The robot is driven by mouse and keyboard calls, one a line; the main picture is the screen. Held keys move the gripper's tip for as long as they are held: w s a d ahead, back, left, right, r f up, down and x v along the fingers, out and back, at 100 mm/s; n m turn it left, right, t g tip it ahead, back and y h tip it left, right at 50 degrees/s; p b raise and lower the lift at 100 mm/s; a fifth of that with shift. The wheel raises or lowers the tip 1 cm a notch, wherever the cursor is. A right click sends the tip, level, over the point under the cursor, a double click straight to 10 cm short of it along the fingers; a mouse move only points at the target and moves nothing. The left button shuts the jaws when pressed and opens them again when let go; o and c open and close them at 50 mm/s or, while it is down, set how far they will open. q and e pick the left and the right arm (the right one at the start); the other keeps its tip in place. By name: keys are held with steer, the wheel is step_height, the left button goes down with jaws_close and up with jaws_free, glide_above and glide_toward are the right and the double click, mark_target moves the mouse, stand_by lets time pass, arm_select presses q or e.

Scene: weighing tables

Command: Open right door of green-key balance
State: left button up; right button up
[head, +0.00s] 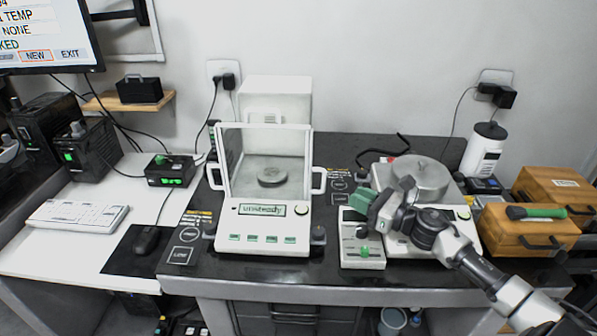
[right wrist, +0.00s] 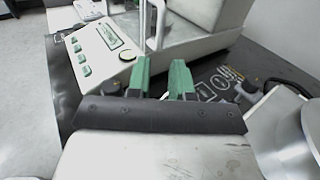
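The green-key balance (head: 262,238) stands on the dark weighing table, with a glass draft shield around its round pan (head: 272,177). Its display reads "unsteady" and green keys line its front. The right door's white handle (head: 319,181) sits at the shield's right side; the door looks shut. The handle also shows in the right wrist view (right wrist: 159,28), beyond my fingers. My right gripper (head: 358,198) is right of the balance, apart from the handle. In the right wrist view its green fingers (right wrist: 161,66) are parted with nothing between them. My left gripper is not in view.
A second balance (head: 420,178) with a round metal pan stands at the right, partly behind my right arm. A grey panel with a green part (head: 362,252) lies beside it. Wooden boxes (head: 518,238) and a white bottle (head: 483,150) are farther right.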

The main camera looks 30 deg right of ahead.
mark_target(323, 187)
steer(key=x, duration=0.3)
steer(key=p+x, duration=0.1)
steer(key=x, duration=0.3)
steer(key=p+x, duration=0.1)
steer(key=x, duration=0.2)
steer(key=shift+w+r, duration=0.2)
steer(key=shift+r, duration=0.05)
steer(key=shift+a+f, duration=0.1)
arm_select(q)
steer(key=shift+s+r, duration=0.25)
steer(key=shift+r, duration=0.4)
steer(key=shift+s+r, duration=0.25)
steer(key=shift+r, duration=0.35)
arm_select(e)
jaws_close()
